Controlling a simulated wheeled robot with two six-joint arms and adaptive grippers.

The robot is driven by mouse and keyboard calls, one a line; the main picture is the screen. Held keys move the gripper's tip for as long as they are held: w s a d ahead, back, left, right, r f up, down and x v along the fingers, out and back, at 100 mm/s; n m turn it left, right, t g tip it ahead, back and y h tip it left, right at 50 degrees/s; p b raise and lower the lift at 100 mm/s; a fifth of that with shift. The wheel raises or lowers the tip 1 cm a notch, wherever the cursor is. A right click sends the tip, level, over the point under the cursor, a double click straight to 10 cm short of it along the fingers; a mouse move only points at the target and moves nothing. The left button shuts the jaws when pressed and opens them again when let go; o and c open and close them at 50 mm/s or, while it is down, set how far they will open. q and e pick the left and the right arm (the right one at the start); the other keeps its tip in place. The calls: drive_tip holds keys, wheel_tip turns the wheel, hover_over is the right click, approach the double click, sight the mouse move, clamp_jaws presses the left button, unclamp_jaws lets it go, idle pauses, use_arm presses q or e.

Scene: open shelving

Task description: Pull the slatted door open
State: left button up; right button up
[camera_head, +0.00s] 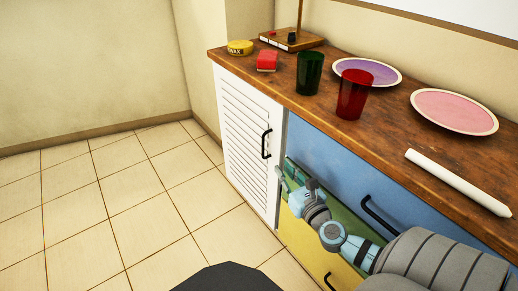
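The white slatted door (243,130) is at the left end of the cabinet and looks closed, flush with the front. Its black vertical handle (266,144) is near the door's right edge. My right gripper (284,169) is in front of the cabinet, below and slightly right of the handle in the picture. Its fingers look spread apart with nothing between them, and it appears apart from the handle. My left gripper is not in view.
Blue (330,160) and yellow (300,240) drawers are right of the door, partly hidden by my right arm. The wooden top (400,135) holds a green cup (310,73), a red cup (354,94), plates and a white stick (458,182). Tiled floor (130,205) before the door is clear.

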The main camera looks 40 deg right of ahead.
sight(263, 143)
drive_tip(key=b+x, duration=0.1)
drive_tip(key=x, duration=1.3)
drive_tip(key=shift+a, duration=0.15)
clamp_jaws()
